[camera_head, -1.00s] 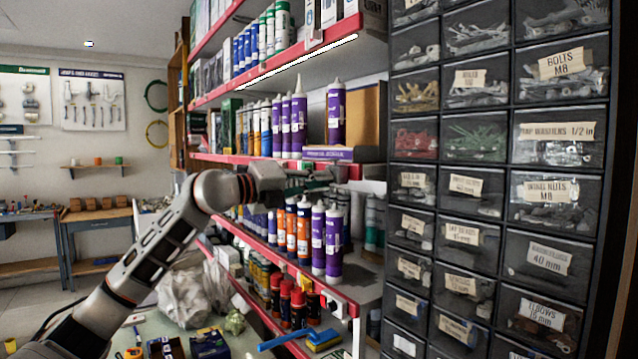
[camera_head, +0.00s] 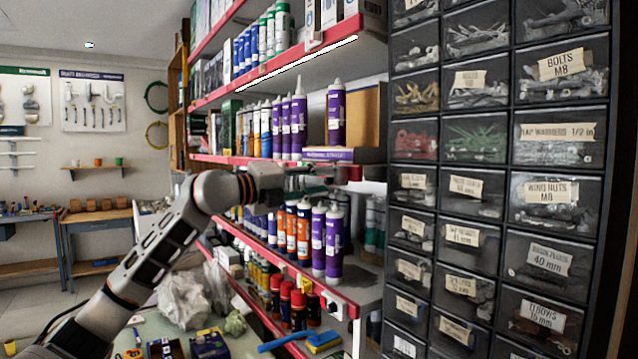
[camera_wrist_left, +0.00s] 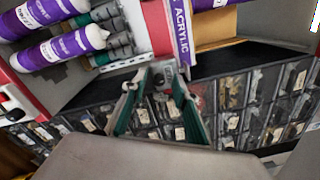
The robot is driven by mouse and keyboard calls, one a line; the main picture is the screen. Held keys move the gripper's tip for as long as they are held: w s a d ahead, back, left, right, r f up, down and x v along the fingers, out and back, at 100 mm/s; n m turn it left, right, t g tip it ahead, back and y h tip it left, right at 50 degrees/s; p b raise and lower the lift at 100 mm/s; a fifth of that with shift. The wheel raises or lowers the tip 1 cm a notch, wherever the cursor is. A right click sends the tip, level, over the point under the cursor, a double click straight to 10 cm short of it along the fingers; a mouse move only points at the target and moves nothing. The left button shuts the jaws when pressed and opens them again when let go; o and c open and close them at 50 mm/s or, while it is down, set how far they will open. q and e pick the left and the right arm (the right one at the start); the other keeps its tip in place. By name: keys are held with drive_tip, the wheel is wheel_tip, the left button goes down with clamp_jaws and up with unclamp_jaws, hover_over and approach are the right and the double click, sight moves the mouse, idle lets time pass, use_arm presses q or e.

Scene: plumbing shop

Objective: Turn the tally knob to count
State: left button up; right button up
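My left gripper (camera_head: 326,174) reaches in from the left at the red front edge of the middle shelf. In the left wrist view its two green fingers (camera_wrist_left: 162,78) stand apart, with a gap between them. A small grey-and-red device (camera_wrist_left: 166,74) shows between and just beyond the fingertips, at the end of the red shelf edge. It may be the tally counter; its knob is too small to make out. I cannot tell whether a finger touches it. In the head view the fingers are small and the device is not clear. My right gripper is not in view.
Purple sealant tubes (camera_head: 334,243) stand on the shelf below the gripper. A purple box (camera_head: 341,154) lies just above it. A tall rack of labelled drawers (camera_head: 463,180) stands close on the right. Open floor and a workbench (camera_head: 98,222) are at the left.

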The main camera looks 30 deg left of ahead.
use_arm(q)
drive_tip(key=v, duration=1.2)
idle(0.4)
idle(0.5)
